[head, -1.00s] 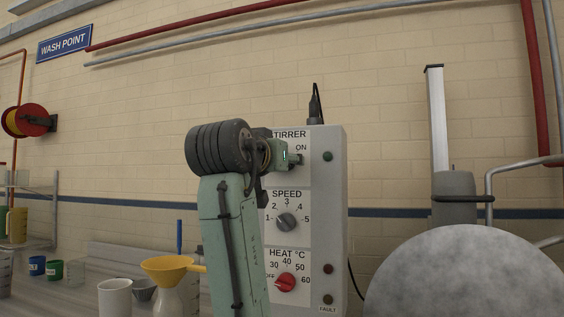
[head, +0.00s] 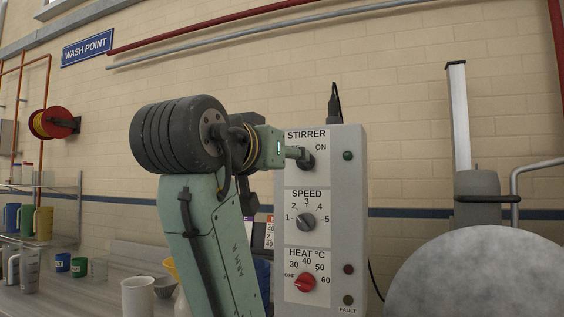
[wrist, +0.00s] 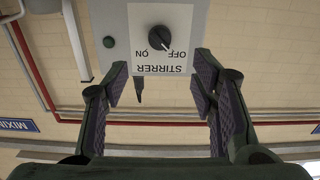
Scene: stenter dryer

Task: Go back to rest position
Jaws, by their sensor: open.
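My gripper (head: 299,153) is in front of the upper part of a grey control panel (head: 358,200), by the STIRRER knob (head: 307,161). In the wrist view, which is upside down, my gripper (wrist: 162,82) is open, with its two dark padded fingers wide apart and nothing between them. There the STIRRER knob (wrist: 159,38) lies beyond the fingertips, clear of both, and its pointer appears to be towards OFF. My arm stands bent to the left of the panel and hides part of it.
The panel also has a SPEED knob (head: 306,223) and a red HEAT knob (head: 305,282). A large grey rounded body (head: 480,275) stands at the right. A white mug (head: 138,296) and a mostly hidden yellow funnel (head: 171,268) are on the bench at lower left.

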